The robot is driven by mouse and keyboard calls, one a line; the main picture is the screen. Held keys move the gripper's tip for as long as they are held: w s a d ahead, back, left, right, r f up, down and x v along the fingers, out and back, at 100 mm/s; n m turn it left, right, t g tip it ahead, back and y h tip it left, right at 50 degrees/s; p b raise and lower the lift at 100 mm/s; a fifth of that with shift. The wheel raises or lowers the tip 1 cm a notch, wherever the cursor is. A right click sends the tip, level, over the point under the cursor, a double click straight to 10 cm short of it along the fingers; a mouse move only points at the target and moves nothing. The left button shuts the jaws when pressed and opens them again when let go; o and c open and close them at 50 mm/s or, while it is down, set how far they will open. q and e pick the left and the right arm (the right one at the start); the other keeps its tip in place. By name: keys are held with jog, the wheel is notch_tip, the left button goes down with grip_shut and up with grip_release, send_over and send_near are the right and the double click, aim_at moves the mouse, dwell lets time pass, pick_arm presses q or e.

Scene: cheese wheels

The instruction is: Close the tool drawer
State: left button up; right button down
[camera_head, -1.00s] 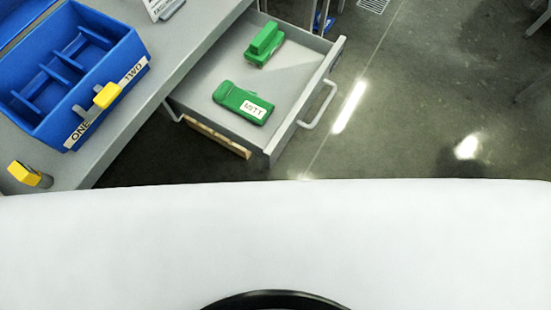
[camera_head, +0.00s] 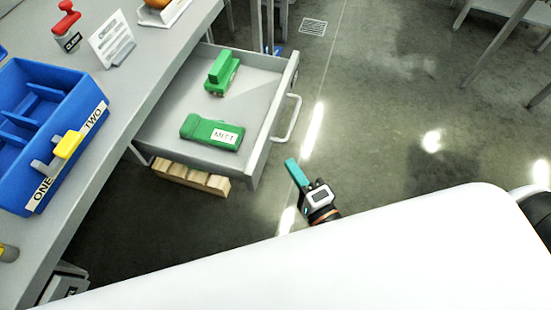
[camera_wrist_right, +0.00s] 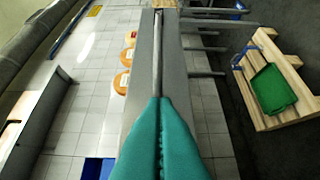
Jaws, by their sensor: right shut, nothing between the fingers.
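The tool drawer (camera_head: 264,140) is pulled out from under the grey workbench (camera_head: 140,95) in the head view. Inside it lie a green block labelled MITT (camera_head: 205,131) and a second green tool (camera_head: 222,72). The drawer's bar handle (camera_head: 290,119) is on its right-hand front. My right gripper (camera_head: 292,166), with teal fingers, is just below and beside the handle in the picture, apart from it by a small gap as far as I can tell. In the right wrist view its teal fingers (camera_wrist_right: 161,110) are together and empty. My left gripper is not in view.
A blue bin (camera_head: 75,95) with compartments stands on the bench at left, near a red stamp (camera_head: 66,22) and a white card (camera_head: 110,40). A wooden pallet (camera_head: 190,178) is under the drawer. The floor right of the drawer is clear. The wrist view shows a pallet with a green tray (camera_wrist_right: 272,90).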

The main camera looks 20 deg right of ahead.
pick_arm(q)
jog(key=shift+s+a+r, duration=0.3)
pick_arm(e)
jog(key=shift+w+a, duration=1.45)
jog(key=shift+a, duration=0.25)
jog(key=shift+a, duration=0.1)
